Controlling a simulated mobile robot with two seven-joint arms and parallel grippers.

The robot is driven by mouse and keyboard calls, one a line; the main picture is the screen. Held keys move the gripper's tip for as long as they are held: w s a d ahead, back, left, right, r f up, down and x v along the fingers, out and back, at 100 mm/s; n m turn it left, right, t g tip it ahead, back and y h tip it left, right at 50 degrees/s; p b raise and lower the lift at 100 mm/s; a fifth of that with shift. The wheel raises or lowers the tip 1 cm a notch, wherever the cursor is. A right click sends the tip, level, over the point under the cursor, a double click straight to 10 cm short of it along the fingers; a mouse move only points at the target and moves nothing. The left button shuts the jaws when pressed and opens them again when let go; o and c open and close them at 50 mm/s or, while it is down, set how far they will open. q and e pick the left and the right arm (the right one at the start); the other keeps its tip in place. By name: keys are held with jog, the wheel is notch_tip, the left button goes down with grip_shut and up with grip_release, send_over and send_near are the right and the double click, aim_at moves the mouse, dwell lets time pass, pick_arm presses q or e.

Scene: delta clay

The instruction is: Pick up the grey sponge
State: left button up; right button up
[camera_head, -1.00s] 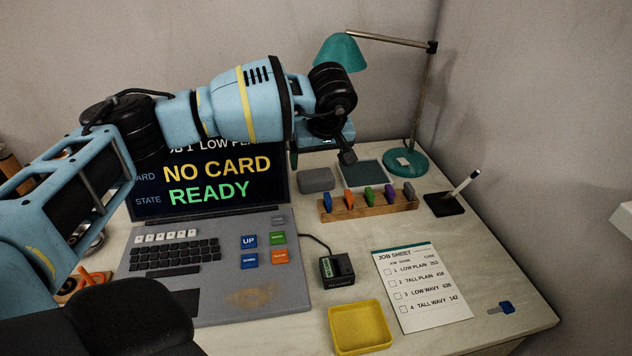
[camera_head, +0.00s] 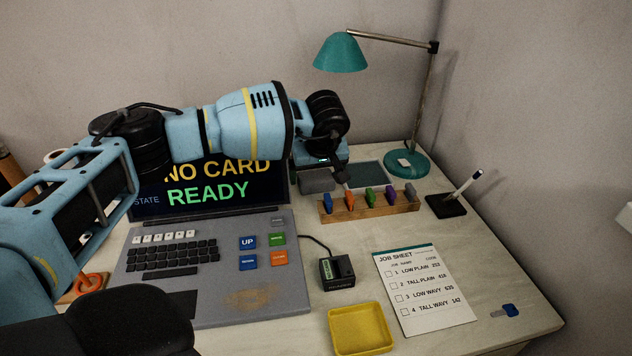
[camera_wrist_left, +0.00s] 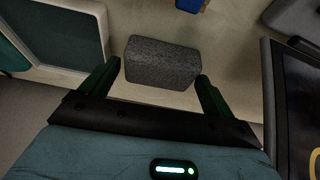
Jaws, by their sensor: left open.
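The grey sponge (camera_head: 316,184) lies on the desk just right of the laptop-like console's screen, partly covered by my left gripper in the head view. In the left wrist view the sponge (camera_wrist_left: 162,62) shows as a dark speckled block. My left gripper (camera_head: 321,174) is open above it. In the wrist view its two dark fingers (camera_wrist_left: 158,76) stand apart, one towards each end of the sponge, with nothing held. I cannot tell how much height is left between fingertips and sponge. My right gripper is not in view.
A wooden rack (camera_head: 370,205) with several coloured pieces stands close in front of the sponge. A dark green pad (camera_head: 367,174) lies beside it. The console screen (camera_head: 215,185) stands on the other side. A teal lamp (camera_head: 407,162) stands behind right.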

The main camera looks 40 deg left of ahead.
aim_at(317, 179)
pick_arm(q)
jog(key=c, duration=0.6)
jog(key=shift+c, duration=0.8)
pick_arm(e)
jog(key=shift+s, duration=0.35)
pick_arm(q)
jog(key=shift+r, duration=0.1)
jog(key=shift+s+d+r, duration=0.15)
jog(key=shift+r, duration=0.3)
jog(key=r, duration=0.3)
jog(key=r+p, duration=0.1)
jog(key=r, duration=0.2)
jog(key=shift+s+d+r, duration=0.15)
jog(key=shift+d, duration=0.05)
jog(key=s+d, duration=1.2)
jog(key=d, duration=0.2)
jog(key=shift+s+d+p, duration=0.2)
jog(key=shift+d+p, duration=0.05)
jog(key=shift+p, duration=0.15)
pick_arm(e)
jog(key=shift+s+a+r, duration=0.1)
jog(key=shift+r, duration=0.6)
